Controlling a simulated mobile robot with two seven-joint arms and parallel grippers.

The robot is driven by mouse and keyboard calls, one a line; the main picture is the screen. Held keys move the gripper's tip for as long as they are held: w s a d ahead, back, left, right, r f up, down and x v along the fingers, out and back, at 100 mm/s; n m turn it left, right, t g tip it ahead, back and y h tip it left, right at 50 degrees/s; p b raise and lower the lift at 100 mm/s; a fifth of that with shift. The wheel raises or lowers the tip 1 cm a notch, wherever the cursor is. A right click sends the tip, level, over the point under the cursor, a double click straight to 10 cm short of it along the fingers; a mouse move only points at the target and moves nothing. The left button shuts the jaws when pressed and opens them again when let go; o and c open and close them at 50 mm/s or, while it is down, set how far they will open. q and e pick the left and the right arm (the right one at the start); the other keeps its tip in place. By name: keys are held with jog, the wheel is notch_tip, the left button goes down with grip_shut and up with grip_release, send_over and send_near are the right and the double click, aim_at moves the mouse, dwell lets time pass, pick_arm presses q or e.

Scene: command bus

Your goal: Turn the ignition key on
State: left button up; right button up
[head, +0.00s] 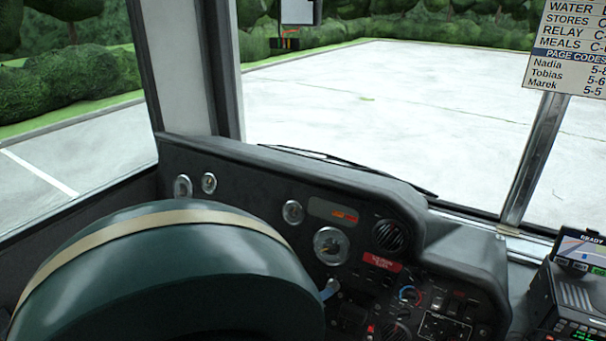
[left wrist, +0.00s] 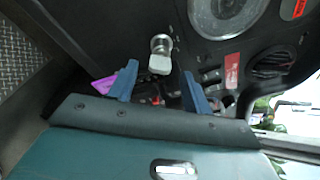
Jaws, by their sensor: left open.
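The ignition key (left wrist: 160,62) shows in the left wrist view as a silver, blocky head on a short round stem in the dark dash panel. My left gripper (left wrist: 158,73) is open, with its two blue fingers on either side of the key head in the picture. I see no contact, and I cannot tell how far the tips are from the key in depth. In the head view, my left gripper (head: 330,289) shows only a blue finger beside my green arm. The key is not visible there, likely behind the arm. My right gripper is not in view.
The dashboard (head: 258,175) carries round gauges (head: 331,246), a red label (head: 381,262), vents and switches. A purple tag (left wrist: 103,85) lies by the left finger in the wrist view. A radio unit (head: 572,297) stands at the right. A windshield pillar (head: 530,165) rises behind.

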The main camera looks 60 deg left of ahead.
pick_arm(q)
jog(key=v, duration=0.7)
dwell(0.4)
jog(key=w+d+f+n+h, duration=0.1)
jog(key=d+n+h, duration=0.2)
jog(key=d, duration=0.7)
jog(key=w+d+f+n+h, duration=0.2)
jog(key=d+n, duration=0.6)
jog(key=d, duration=0.2)
jog(key=w+d+f+n+g+h, duration=0.1)
jog(key=d+n+h, duration=0.2)
jog(key=d, duration=0.8)
jog(key=n, duration=0.2)
jog(key=shift+w+f+n+h, duration=0.2)
jog(key=shift+f+n+h, duration=0.1)
jog(key=shift+f+n, duration=0.1)
jog(key=shift+c, duration=0.4)
